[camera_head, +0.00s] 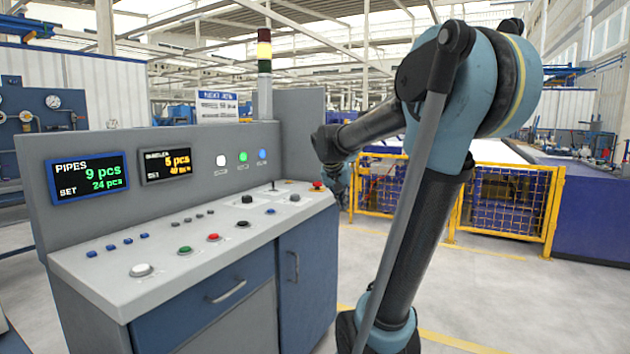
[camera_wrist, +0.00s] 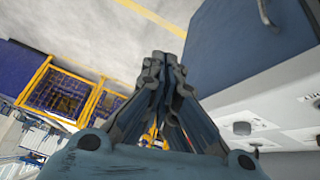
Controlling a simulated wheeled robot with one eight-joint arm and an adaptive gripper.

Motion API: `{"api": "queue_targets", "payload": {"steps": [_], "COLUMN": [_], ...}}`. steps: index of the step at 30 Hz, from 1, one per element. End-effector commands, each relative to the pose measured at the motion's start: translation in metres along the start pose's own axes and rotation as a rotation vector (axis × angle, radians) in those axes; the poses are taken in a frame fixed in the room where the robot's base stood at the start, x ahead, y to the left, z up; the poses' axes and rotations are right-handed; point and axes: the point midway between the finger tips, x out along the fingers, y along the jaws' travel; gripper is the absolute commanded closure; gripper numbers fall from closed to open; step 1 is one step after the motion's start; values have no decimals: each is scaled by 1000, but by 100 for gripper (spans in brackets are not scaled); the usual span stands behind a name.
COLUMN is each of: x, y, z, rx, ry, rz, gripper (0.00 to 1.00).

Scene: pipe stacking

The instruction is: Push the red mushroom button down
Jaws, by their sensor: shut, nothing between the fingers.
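The red mushroom button (camera_head: 318,185) is small in the head view, at the far right end of the console's sloping top (camera_head: 110,262). My gripper (camera_head: 341,192) is just right of that end, in front of the fence; its fingers are small there, and the gap to the button is hard to judge. In the wrist view, the fingers of my gripper (camera_wrist: 165,58) are shut together and empty, with floor beyond the tips. The console's side and panel (camera_wrist: 270,105) are on the right of that view, and the red button does not show there.
The console panel has other buttons, including a flat red one (camera_head: 213,237), a green one (camera_head: 185,250) and a joystick (camera_head: 273,186). A yellow fence (camera_head: 505,200) stands behind my arm. A signal tower (camera_head: 264,65) rises behind the console. Floor at front right is clear.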

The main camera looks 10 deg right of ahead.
Motion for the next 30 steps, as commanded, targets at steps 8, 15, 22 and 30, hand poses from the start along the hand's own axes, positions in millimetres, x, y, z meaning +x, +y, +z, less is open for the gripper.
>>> {"api": "queue_targets", "payload": {"steps": [8,15,22,30], "x": [2,10,22,30], "y": [-54,-110,-164,-192], "z": [-118,-209,-275,-305], "rx": [110,202,276,315], "ry": [132,252,351,402], "rz": [31,32,14,-1], "gripper": [100,100,100,100]}}
